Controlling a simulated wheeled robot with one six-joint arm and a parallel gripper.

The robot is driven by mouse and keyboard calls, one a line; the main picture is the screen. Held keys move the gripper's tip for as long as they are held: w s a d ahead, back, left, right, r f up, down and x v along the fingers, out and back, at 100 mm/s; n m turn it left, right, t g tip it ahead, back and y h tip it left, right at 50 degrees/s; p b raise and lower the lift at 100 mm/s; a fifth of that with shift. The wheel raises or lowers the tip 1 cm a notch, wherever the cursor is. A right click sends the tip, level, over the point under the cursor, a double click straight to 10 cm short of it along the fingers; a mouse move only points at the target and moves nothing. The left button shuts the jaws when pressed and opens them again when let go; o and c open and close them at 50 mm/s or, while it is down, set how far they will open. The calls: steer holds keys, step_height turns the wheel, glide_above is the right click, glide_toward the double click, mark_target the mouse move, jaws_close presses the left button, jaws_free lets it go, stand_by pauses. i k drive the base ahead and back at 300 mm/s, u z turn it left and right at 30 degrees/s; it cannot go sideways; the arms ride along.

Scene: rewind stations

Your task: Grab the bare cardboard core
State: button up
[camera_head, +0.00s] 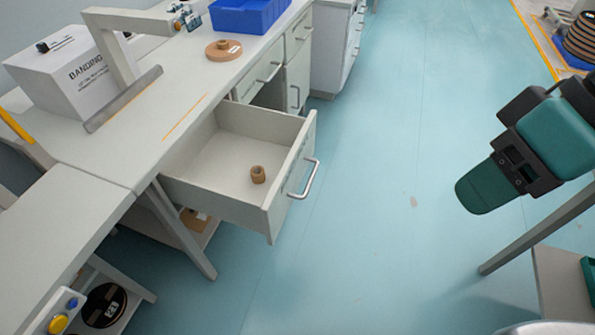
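A small brown cardboard core (258,174) stands in the open drawer (215,165) below the workbench, near the drawer's front panel. It looks like a short hollow ring with an open top and nothing wound on it. Nothing touches it except the drawer floor. Teal and black parts of my arm show at the right edge, well apart from the drawer. I cannot make out any gripper fingers there.
A flat brown disc (223,49) with a small hub lies on the bench, near a blue bin (247,14) and a white banding box (73,73). The drawer's handle (306,181) juts over the floor. Open teal floor (400,130) lies between drawer and arm.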

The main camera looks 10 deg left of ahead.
mark_target(259, 178)
steer(key=u, duration=0.5)
steer(key=k, duration=0.55)
steer(key=u, duration=1.4)
steer(key=i, duration=1.05)
steer(key=z, duration=0.55)
steer(key=i, duration=0.6)
steer(key=z, duration=0.6)
